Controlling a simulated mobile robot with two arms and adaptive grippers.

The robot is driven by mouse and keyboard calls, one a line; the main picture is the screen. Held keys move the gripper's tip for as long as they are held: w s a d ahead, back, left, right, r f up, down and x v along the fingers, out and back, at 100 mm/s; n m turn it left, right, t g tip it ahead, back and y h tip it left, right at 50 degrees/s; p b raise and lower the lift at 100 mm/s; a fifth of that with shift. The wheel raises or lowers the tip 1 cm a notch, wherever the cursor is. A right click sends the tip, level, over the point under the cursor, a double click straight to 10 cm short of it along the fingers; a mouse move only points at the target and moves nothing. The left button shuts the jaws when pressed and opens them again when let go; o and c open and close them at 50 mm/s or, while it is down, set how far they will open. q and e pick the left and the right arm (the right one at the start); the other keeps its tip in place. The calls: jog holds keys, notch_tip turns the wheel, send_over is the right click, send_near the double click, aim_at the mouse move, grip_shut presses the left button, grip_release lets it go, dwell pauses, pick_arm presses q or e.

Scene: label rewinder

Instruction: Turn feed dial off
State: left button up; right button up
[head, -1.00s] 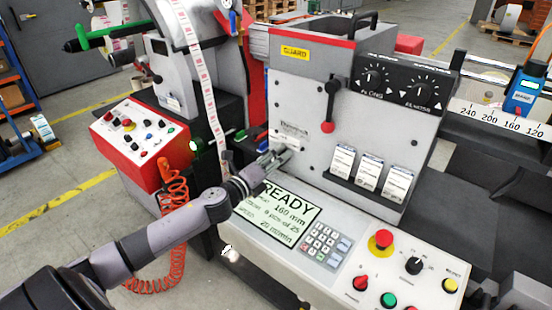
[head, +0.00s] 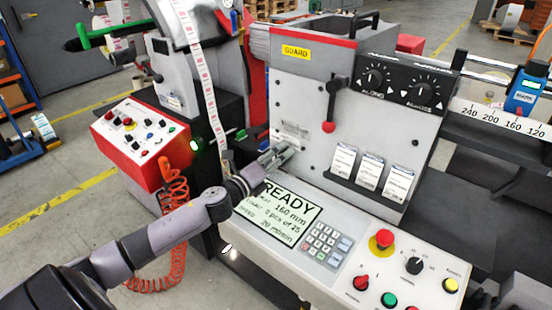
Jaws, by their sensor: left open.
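Several rotary controls show, but their labels are too small to tell which one is the feed dial. A black knob (head: 413,265) is on the white front console, between a red mushroom button and a yellow button. Two more dials, a left one (head: 374,76) and a right one (head: 421,91), are on the black panel at the upper right of the machine face. My left gripper (head: 280,153) is open and empty, in front of the lower left of the grey machine face, above the screen's top edge. It is well left of all these knobs. My right gripper is not in view.
The screen (head: 280,213) reads READY, with a keypad (head: 327,244) beside it. A red-tipped lever (head: 329,127) and a row of label cards (head: 370,171) stick out from the machine face. A red control box (head: 143,140) and coiled orange hose (head: 176,215) are at left.

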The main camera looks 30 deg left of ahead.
pick_arm(q)
jog(key=shift+s, duration=0.1)
jog(key=s, duration=0.8)
jog(key=s+a, duration=0.1)
jog(key=s, duration=0.2)
jog(key=shift+s, duration=0.4)
